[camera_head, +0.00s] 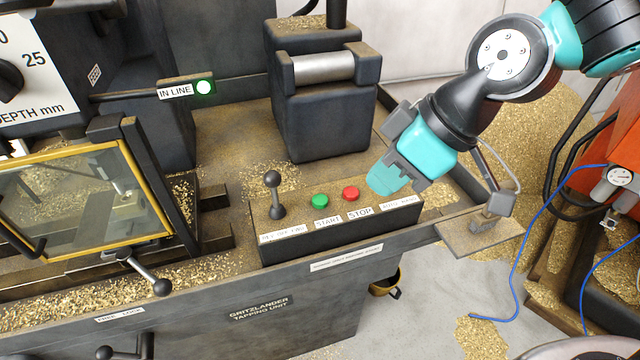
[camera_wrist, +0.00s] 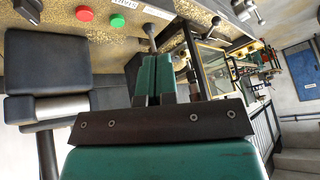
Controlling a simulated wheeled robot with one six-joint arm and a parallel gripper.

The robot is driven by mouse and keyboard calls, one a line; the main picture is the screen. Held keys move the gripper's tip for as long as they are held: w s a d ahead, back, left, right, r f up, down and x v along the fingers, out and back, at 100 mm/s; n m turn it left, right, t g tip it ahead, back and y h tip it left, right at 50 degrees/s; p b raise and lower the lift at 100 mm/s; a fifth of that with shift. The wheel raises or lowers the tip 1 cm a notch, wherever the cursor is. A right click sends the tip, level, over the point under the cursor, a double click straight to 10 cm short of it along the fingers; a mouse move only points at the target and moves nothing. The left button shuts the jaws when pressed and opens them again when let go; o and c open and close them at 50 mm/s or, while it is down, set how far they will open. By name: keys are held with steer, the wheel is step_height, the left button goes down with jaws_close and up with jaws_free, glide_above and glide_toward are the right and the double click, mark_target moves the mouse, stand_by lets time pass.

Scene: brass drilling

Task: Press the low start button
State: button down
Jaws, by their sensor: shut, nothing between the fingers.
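The green start button (camera_head: 320,201) sits on the low control box at the front of the machine, above a START label (camera_head: 327,222). The red stop button (camera_head: 351,193) is just to its right, above a STOP label. My gripper (camera_head: 382,182) is shut and empty, with its teal fingers over the right part of the box, right of the red button and apart from the green one. In the wrist view, the green button (camera_wrist: 117,21) and the red button (camera_wrist: 84,14) show at the top, beyond the shut fingers (camera_wrist: 155,72).
A ball-topped lever (camera_head: 273,194) stands left of the green button. A dark block with a metal roller (camera_head: 322,68) rises behind. A yellow-framed guard window (camera_head: 72,195) is at the left. A lit IN LINE lamp (camera_head: 203,87) shows above. Brass chips cover the bed.

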steer(key=w+a+n+t+y+p, duration=0.1)
steer(key=w+a+n+t+p, duration=0.15)
steer(key=w+a+n, duration=0.35)
steer(key=n+p, duration=0.2)
steer(key=p, duration=0.1)
glide_above(320, 201)
steer(key=shift+t+y, duration=0.4)
steer(key=shift+t, duration=0.05)
step_height(320, 201, down, 4)
steer(key=shift+f, duration=0.25)
step_height(320, 201, down, 8)
steer(key=b, duration=0.4)
steer(key=shift+f+b, duration=0.4)
steer(key=shift+b, duration=0.3)
steer(key=shift+f, duration=0.1)
steer(key=shift+f+b, duration=0.35)
steer(key=shift+b, duration=0.3)
